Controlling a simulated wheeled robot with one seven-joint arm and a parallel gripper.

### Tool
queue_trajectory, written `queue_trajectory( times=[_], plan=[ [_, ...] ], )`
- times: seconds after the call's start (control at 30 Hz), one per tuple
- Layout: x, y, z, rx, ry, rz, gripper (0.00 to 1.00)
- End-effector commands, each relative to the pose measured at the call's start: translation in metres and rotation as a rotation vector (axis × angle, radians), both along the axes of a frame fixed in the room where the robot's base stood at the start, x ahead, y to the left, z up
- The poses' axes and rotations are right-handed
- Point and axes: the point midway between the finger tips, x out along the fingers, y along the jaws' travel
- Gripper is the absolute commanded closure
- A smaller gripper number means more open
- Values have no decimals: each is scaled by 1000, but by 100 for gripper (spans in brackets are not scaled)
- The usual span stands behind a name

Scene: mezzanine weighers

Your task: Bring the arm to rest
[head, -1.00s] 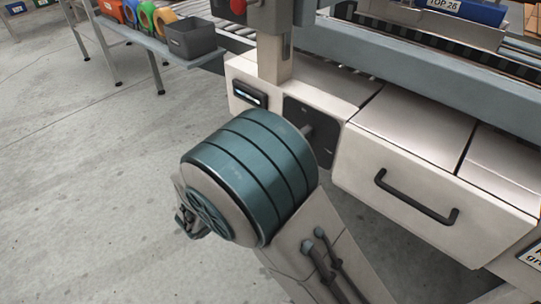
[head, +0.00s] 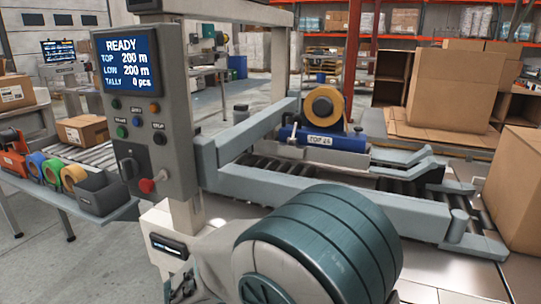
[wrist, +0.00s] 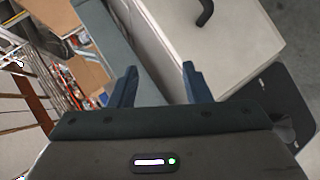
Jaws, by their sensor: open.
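My gripper (wrist: 158,85) shows in the wrist view with its two dark blue fingers spread apart and nothing between them. Beyond the fingers are a pale cabinet front (wrist: 215,40) and a blue-grey rail (wrist: 118,40). In the head view my arm's teal-banded joint fills the lower middle, and the gripper itself is hidden.
A control panel (head: 150,110) with a lit READY screen stands close at the left. Behind my arm is a roller machine with blue-grey side rails (head: 300,195) and a tape roll (head: 324,105). A side shelf (head: 130,210) holds tape rolls. Cartons (head: 455,95) stand at the right.

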Motion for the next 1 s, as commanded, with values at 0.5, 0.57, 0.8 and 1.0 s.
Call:
queue_trajectory(
  times=[0.5, 0.57, 0.8, 1.0],
  plan=[
    [-76, -123, 158, 496, 395, -258, 56],
    [-85, -129, 175, 565, 409, -262, 56],
    [-113, -142, 246, 828, 384, -230, 56],
    [-124, -145, 291, 972, 305, -175, 56]
  ],
)
